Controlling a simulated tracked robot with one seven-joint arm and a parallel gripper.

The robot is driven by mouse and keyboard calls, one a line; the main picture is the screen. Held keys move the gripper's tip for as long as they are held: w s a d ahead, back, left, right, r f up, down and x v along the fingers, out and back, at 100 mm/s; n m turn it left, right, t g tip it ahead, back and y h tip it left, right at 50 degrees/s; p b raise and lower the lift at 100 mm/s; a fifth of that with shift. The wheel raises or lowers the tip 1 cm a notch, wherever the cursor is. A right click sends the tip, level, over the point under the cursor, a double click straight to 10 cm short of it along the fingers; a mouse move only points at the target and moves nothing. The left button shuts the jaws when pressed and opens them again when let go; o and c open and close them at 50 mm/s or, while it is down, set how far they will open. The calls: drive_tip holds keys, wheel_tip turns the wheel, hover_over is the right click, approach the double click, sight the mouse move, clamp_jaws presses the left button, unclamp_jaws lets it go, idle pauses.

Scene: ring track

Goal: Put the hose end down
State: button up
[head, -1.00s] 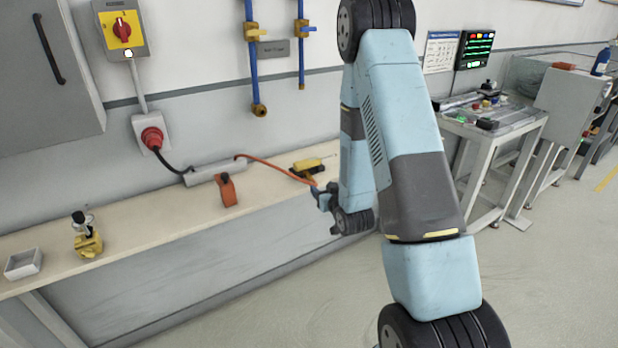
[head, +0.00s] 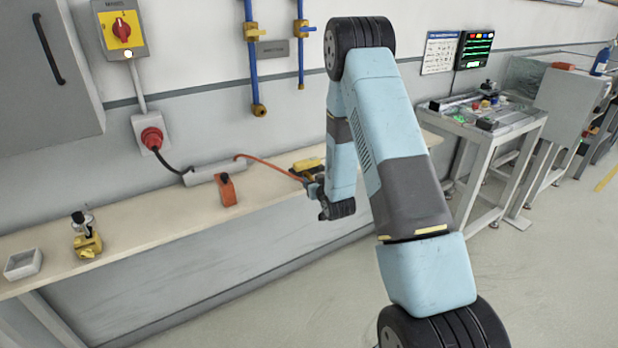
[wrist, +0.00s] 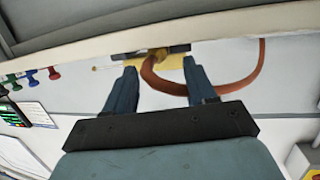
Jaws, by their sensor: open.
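The orange hose (head: 268,164) runs along the bench from the grey bar to my gripper (head: 312,187). In the wrist view, the hose (wrist: 222,87) loops across the space between the two blue fingers of my gripper (wrist: 158,78). The fingers stand apart, with no clear grip on the hose. A brassy piece (wrist: 158,54), seemingly the hose end, shows just beyond the fingertips, beside a yellow and dark thing. In the head view my arm and gripper hide the hose end, so I cannot tell whether it rests on anything.
The bench (head: 165,225) holds an orange block (head: 227,190), a yellow valve-like piece (head: 87,240), a small white tray (head: 23,264) and a yellow and black object (head: 305,167) close behind my gripper. A red plug (head: 152,138) is on the wall. Bare bench lies left of the orange block.

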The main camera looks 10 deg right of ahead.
sight(310, 177)
drive_tip(key=shift+x, duration=1.75)
drive_tip(key=shift+d+f, duration=0.1)
drive_tip(key=shift+c, duration=0.3)
clamp_jaws()
